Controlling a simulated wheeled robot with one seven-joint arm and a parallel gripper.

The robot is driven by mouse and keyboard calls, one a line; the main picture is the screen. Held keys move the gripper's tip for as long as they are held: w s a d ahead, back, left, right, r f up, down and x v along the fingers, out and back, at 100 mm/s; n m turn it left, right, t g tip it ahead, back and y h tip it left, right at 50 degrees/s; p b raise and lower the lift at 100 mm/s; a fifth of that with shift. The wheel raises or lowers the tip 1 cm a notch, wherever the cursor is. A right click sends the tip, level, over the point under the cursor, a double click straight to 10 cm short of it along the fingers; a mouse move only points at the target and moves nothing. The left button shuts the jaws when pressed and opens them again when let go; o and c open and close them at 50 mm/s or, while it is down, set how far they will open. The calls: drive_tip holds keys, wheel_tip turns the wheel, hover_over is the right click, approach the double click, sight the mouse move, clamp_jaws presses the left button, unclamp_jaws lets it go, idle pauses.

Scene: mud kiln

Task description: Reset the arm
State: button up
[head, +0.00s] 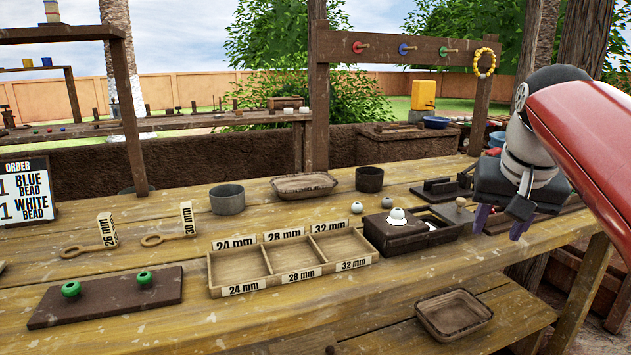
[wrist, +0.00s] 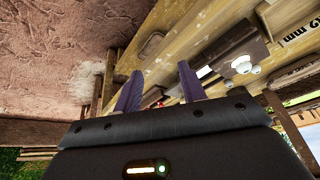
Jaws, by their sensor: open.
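My gripper (head: 499,222) is at the right of the head view, above the right part of the workbench (head: 214,326). Its purple fingers point down. In the wrist view, the two fingers of my gripper (wrist: 160,88) stand apart with nothing between them. My arm comes in from the right edge of the head view. The dark box (head: 390,237) with a white bead (head: 397,217) on it is left of my gripper, apart from it.
A three-compartment size tray (head: 262,285) stands mid-bench. A dark board (head: 105,302) holds two green beads. Cups, an oval tray (head: 304,186) and ring gauges stand around. A post with pegs rises behind. A shallow tray (head: 453,314) sits on the lower shelf.

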drive_tip(key=s+a+f+n, duration=0.2)
drive_tip(key=s+a+f, duration=0.4)
drive_tip(key=f, duration=0.4)
drive_tip(key=s+a+f+n+t+y, duration=0.1)
drive_tip(key=s+a+f+n, duration=0.1)
drive_tip(key=s+a+f, duration=0.4)
drive_tip(key=s+f, duration=0.3)
drive_tip(key=f, duration=0.1)
drive_tip(key=shift+s+a+f, duration=0.2)
